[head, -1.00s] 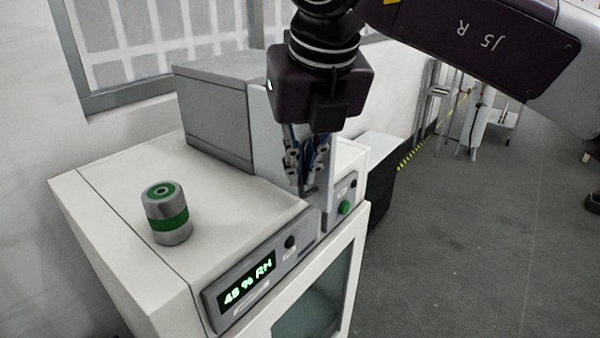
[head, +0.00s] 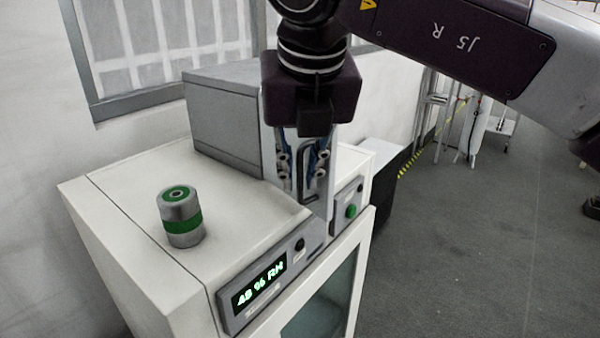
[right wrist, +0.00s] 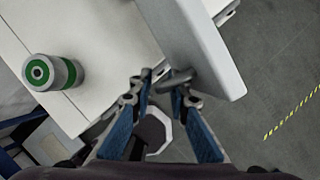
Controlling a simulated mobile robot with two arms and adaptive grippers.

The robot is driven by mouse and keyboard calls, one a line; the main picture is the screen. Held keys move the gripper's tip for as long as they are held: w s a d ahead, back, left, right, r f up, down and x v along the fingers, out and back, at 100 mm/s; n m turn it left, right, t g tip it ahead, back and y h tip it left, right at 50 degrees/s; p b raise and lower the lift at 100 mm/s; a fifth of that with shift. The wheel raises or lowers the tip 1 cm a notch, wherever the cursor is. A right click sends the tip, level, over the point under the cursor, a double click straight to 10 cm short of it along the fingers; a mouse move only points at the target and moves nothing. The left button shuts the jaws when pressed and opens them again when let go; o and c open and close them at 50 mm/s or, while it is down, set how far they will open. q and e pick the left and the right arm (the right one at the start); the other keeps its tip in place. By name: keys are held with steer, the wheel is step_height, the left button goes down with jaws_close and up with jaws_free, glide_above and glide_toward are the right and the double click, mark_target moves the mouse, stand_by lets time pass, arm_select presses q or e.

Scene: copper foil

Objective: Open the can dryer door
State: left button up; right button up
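The can dryer seems to be the grey box (head: 222,118) with a white upright door panel (head: 268,95) at its front right. It stands on a white cabinet. My right gripper (head: 302,190) points down in front of the panel and hides much of it. In the right wrist view, the panel (right wrist: 205,45) is a thick white slab with a grey bar handle (right wrist: 178,78). The handle lies at the fingertips of my right gripper (right wrist: 163,90). The fingers stand apart; firm contact cannot be made out. My left gripper is not in view.
A silver and green can (head: 181,216) stands on the white cabinet (head: 130,205). The cabinet has a lit humidity display (head: 259,285), a green button (head: 351,211) and a front window (head: 322,305). Open grey floor (head: 480,240) lies to the right.

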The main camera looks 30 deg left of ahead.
steer(key=shift+o, duration=0.4)
steer(key=shift+f, duration=0.1)
steer(key=v, duration=1.2)
steer(key=shift+a, duration=0.1)
